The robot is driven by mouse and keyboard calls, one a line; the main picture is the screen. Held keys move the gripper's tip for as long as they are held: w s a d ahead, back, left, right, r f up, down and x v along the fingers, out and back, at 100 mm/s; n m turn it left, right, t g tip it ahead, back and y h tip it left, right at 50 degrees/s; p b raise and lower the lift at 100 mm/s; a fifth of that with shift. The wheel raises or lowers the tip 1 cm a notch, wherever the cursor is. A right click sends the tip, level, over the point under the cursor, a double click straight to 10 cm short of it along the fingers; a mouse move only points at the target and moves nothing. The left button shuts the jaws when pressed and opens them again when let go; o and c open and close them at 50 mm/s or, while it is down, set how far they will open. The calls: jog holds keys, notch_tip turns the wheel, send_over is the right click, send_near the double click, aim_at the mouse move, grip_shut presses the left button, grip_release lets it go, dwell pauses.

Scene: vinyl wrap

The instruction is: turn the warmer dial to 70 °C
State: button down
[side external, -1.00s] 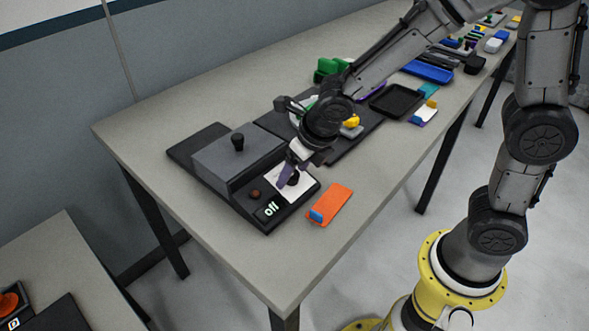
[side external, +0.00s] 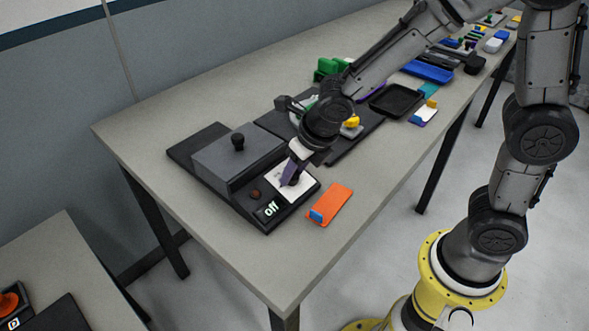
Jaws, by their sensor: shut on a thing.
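The warmer (side external: 238,160) is a grey box with a black knob on its lid, on a dark base near the left end of the table. On its front panel are a white dial plate (side external: 278,192), a small brown button (side external: 254,195) and a display (side external: 270,210) that reads "off". My gripper (side external: 290,181) points down at the dial plate, its purple-grey fingers shut on the dial (side external: 294,182). The fingers hide most of the dial, so its pointer and the plate's markings cannot be read.
An orange card with a blue block (side external: 331,204) lies just right of the warmer. A black tray (side external: 397,100), a blue tray (side external: 428,71) and a green object (side external: 331,68) stand farther along the table. The table's near left corner is clear.

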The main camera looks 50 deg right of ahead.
jog(key=m, duration=2.3)
jog(key=shift+g, duration=0.3)
jog(key=shift+m, duration=0.4)
jog(key=shift+c, duration=2.2)
grip_release()
jog(key=shift+r, duration=0.1)
